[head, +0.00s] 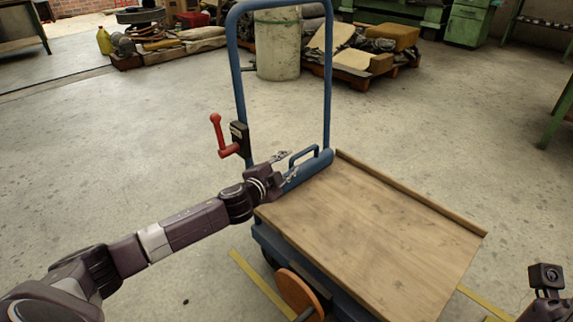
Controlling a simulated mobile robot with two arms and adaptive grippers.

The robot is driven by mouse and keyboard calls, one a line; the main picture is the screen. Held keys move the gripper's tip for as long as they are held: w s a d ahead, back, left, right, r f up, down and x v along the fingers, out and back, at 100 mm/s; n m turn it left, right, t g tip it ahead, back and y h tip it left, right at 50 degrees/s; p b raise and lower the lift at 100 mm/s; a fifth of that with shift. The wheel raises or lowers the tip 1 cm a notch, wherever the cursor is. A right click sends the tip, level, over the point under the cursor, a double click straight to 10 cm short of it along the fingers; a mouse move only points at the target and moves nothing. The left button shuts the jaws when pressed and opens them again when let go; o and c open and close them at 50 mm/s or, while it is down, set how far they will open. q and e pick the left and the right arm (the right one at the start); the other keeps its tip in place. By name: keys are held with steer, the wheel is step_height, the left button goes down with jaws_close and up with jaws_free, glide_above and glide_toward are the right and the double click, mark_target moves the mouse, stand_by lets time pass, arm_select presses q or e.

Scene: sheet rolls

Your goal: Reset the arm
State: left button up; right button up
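My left arm reaches in from the lower left. My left gripper (287,165) is at the near left of the blue cart handle, close to the small blue bracket (305,157) and the back left corner of the wooden cart top (375,235). Its two fingers look spread apart with nothing between them. I cannot tell whether it touches the cart. Part of my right arm shows at the lower right edge; its gripper is not in the picture. The cart top is bare.
A red-handled lever (222,137) sits on the blue upright frame (238,75), just behind my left gripper. An orange wheel (299,292) is at the cart's near side. Behind stand a concrete cylinder (277,45) and a loaded pallet (355,72). The floor to the left is clear.

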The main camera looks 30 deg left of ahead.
arm_select(q)
steer(key=shift+s+r, duration=0.1)
steer(key=shift+s, duration=0.35)
